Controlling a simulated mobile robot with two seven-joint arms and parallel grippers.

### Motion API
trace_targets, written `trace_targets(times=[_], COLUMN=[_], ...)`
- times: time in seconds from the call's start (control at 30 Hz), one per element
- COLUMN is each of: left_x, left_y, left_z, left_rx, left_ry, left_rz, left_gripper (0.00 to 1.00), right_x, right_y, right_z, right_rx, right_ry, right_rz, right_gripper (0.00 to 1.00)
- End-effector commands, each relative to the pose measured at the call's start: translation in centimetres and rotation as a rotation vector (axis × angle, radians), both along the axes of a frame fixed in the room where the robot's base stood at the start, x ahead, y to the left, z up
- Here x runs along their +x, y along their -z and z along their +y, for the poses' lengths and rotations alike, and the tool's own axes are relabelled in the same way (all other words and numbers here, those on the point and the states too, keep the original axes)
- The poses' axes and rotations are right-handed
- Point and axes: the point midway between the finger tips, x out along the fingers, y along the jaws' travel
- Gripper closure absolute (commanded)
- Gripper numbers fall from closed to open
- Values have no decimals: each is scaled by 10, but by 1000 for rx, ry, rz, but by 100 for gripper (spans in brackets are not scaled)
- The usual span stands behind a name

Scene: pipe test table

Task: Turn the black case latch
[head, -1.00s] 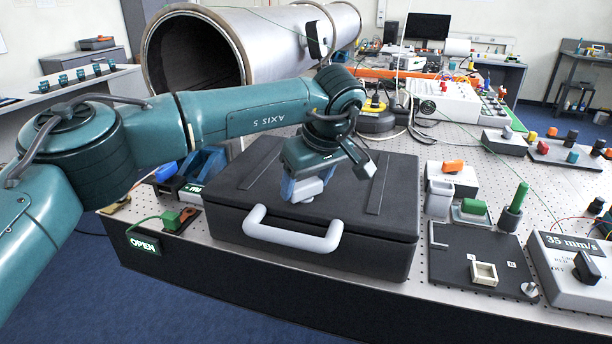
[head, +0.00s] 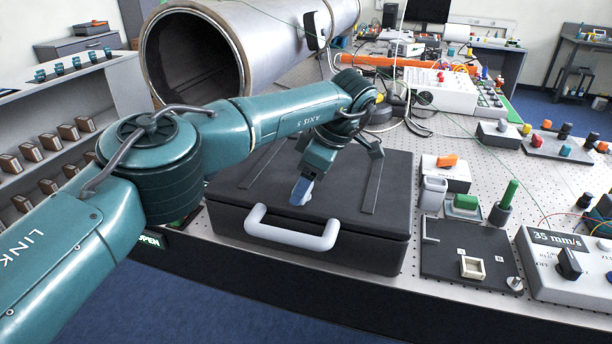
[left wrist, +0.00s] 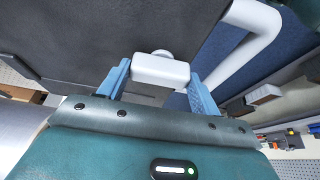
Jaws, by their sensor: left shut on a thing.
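The black case (head: 340,232) lies closed on the perforated table, with a pale grey handle (head: 290,235) on its front. The latch sits against the dark lid. In the head view the gripper mostly hides the latch. My right gripper does not show.
A black plate with a square socket (head: 473,267) and a grey box marked 35 mm/s (head: 560,262) stand right of the case. A large metal pipe (head: 270,40) lies behind. A green OPEN sign (head: 148,240) is at the left table edge.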

Motion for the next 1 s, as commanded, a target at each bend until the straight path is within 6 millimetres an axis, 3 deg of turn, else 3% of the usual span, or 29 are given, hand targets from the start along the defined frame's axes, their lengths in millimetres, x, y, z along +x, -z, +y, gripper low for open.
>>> trace_targets(times=[0.47,0.5,0.77,1.0], left_x=[1,1,0,0], left_y=[-1,-1,0,-1], left_z=[0,0,0,0], left_rx=[-2,-2,-1,-1], left_ry=[-19,-19,-17,-15], left_rz=[-2,-2,-1,0], left_gripper=[59,36,15,15], right_x=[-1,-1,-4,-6], right_y=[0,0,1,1], right_z=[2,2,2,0], right_rx=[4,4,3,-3], right_ry=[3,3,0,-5], right_rz=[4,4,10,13], right_gripper=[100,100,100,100])
